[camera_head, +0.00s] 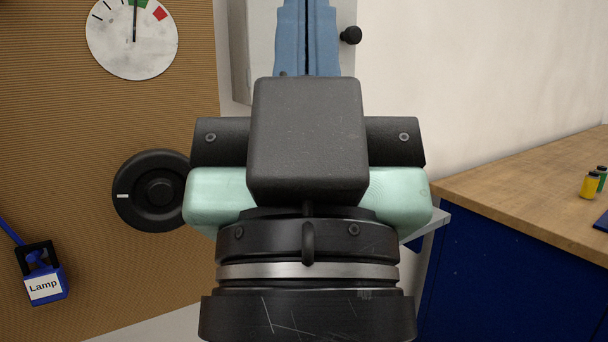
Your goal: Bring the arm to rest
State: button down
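My gripper (307,38) is in the middle of the head view, seen from behind along my forearm. Its two blue fingers point up and away, side by side with only a thin dark slit between them. They look shut; their tips are cut off by the top edge, and nothing held is visible. My black wrist, mint-green hand body and black block fill the centre and bottom of the picture. The hand hides whatever lies directly behind it.
A brown ribbed panel at left bears a white dial gauge (133,35), a black knob (157,191) and a blue lever switch labelled Lamp (44,286). Behind my fingers is a grey box (262,40). At right, a wooden-topped bench (520,190) holds small yellow (588,186) and green (602,178) jars.

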notch_tip(320, 180, up, 19)
jog(key=p, duration=1.7)
jog(key=shift+a+f, duration=0.15)
